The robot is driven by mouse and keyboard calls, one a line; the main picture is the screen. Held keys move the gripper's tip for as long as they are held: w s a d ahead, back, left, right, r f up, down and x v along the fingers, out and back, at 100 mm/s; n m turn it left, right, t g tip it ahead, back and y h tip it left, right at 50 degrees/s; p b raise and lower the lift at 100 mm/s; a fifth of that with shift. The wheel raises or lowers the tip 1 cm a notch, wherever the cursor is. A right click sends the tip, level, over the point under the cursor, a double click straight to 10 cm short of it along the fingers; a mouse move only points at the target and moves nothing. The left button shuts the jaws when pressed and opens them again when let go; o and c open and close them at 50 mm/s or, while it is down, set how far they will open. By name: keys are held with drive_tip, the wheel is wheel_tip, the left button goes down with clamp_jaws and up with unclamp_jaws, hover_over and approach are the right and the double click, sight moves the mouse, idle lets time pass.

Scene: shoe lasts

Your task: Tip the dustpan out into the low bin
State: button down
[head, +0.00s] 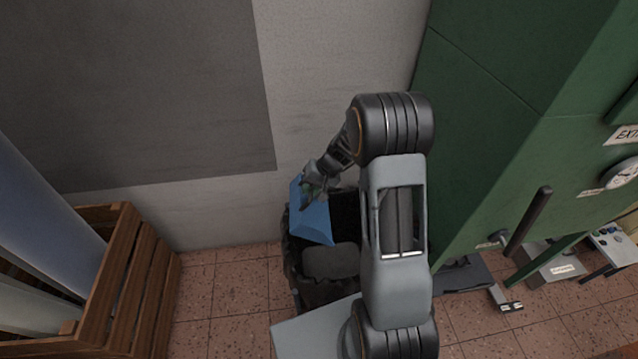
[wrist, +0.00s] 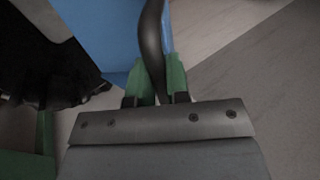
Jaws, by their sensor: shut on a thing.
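The blue dustpan (head: 316,222) is tilted steeply over the low bin in the head view, its lower edge toward the bin's opening. My gripper (head: 310,192) is at its upper end. In the wrist view, the green fingers of my gripper (wrist: 160,82) are shut on the dustpan's dark handle (wrist: 152,45), and the blue pan (wrist: 100,28) shows behind them. The low bin (head: 292,262) is black and stands on the floor near the wall. A grey lump (head: 330,262) shows in its opening. The bin's dark lining (wrist: 45,70) shows at left in the wrist view. I cannot see whether anything lies in the pan.
A wooden crate (head: 125,275) stands at the left, with tiled floor (head: 225,300) free between it and the bin. A tall green machine (head: 490,120) stands close on the right. The light wall (head: 215,215) is just behind the bin.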

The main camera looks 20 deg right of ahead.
drive_tip(key=w+a+g+h+p, duration=0.2)
drive_tip(key=a+h+p, duration=0.4)
drive_tip(key=a+p, duration=0.3)
drive_tip(key=shift+w+a+f+p, duration=0.15)
drive_tip(key=shift+w+f+p, duration=0.2)
drive_tip(key=shift+p, duration=1.95)
drive_tip(key=shift+h, duration=0.3)
